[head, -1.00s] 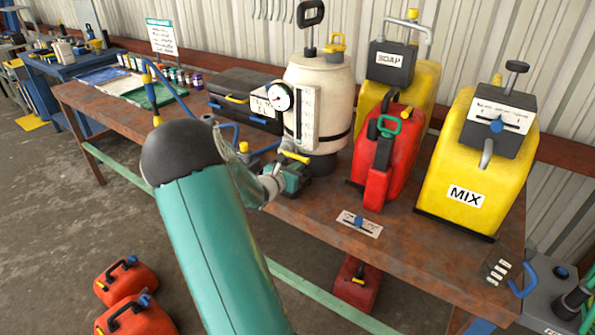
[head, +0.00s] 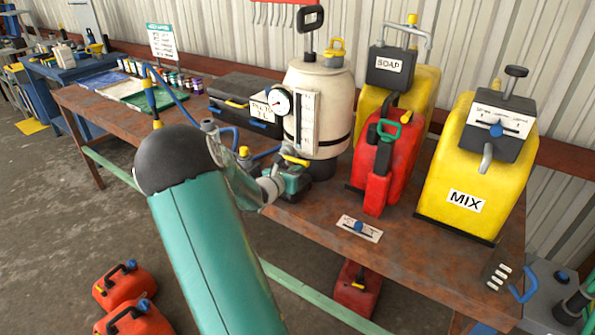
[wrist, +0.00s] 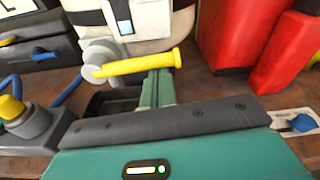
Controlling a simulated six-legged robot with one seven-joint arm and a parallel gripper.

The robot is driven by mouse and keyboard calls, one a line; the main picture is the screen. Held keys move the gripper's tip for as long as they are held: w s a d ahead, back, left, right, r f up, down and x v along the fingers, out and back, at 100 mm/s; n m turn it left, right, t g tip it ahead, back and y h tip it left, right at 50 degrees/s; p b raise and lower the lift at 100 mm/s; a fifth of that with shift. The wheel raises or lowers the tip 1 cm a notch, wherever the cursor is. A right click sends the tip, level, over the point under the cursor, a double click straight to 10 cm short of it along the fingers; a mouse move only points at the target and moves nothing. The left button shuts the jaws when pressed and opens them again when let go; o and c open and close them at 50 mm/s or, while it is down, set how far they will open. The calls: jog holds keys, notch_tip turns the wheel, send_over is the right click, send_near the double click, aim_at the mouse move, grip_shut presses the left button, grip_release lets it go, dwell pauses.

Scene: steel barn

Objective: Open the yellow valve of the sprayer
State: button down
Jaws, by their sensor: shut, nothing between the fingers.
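The sprayer (head: 318,100) is a cream tank with a black pump handle, a round gauge and a white level strip. It stands upright on the rusty bench. Its yellow valve lever (head: 294,160) is low at the front. In the wrist view the yellow valve lever (wrist: 138,64) lies nearly level, its grey round hub at the left end. My teal gripper (head: 296,178) is at the lever, with its fingers together and nothing held. In the wrist view my gripper (wrist: 158,78) points at the lever's right half. The lever hides the fingertips, so I cannot tell whether they touch it.
A red can (head: 390,150) stands right of the sprayer, with the yellow MIX tank (head: 480,170) farther right and the yellow SOAP tank (head: 425,90) behind. A black case (head: 245,95) lies left. A grey fitting with a yellow cap (wrist: 12,108) and blue hose is close left of my gripper.

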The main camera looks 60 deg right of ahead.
aim_at(297, 161)
jog(key=r+n, duration=0.1)
jog(key=n, duration=0.1)
jog(key=r+n+g, duration=0.1)
jog(key=r+n, duration=0.1)
jog(key=shift+w, duration=0.2)
jog(key=w+r+n+g, duration=0.1)
jog(key=w+r+n, duration=0.4)
jog(key=n, duration=0.5)
jog(key=shift+w+d+r+h, duration=0.2)
jog(key=shift+d+h, duration=0.2)
jog(key=shift+d, duration=0.05)
dwell(0.5)
